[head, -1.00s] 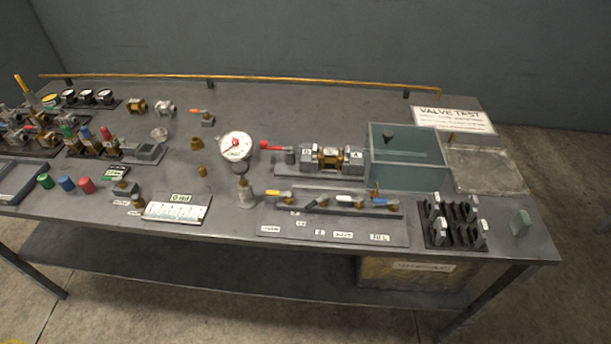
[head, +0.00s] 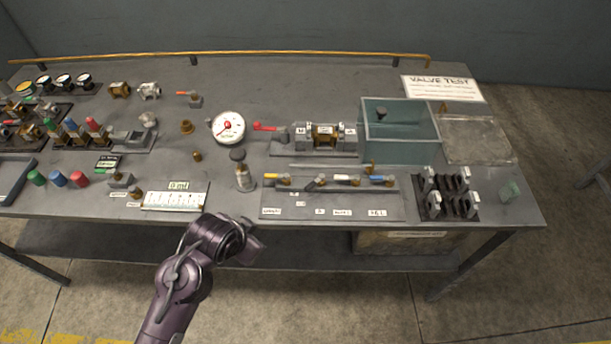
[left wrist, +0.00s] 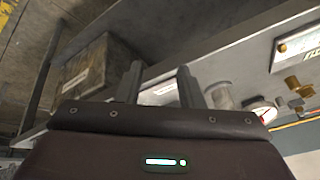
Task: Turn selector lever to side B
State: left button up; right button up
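My left gripper (head: 252,247) is low in the head view, just in front of the table edge and left of the panel. In the left wrist view its fingers (left wrist: 160,80) are apart and empty. My right gripper is not in view.
A dial gauge (head: 229,127) and a metal bottle-like fitting (head: 241,172) stand left of the panel. Behind it are a red-handled valve rig (head: 323,135) and a glass tank (head: 401,132). A black rack (head: 443,205) stands right. A crate (left wrist: 98,68) is under the table.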

pick_arm(q)
jog(key=w+d+r+m+t+h, duration=0.2)
jog(key=w+d+r+m, duration=0.4)
jog(key=d+r+m, duration=0.3)
jog(key=m+g, duration=0.4)
jog(key=m, duration=2.4)
send_near(310, 185)
jog(key=x, duration=0.7)
jog(key=shift+f+p, duration=0.2)
jog(key=shift+p, duration=0.2)
grip_shut()
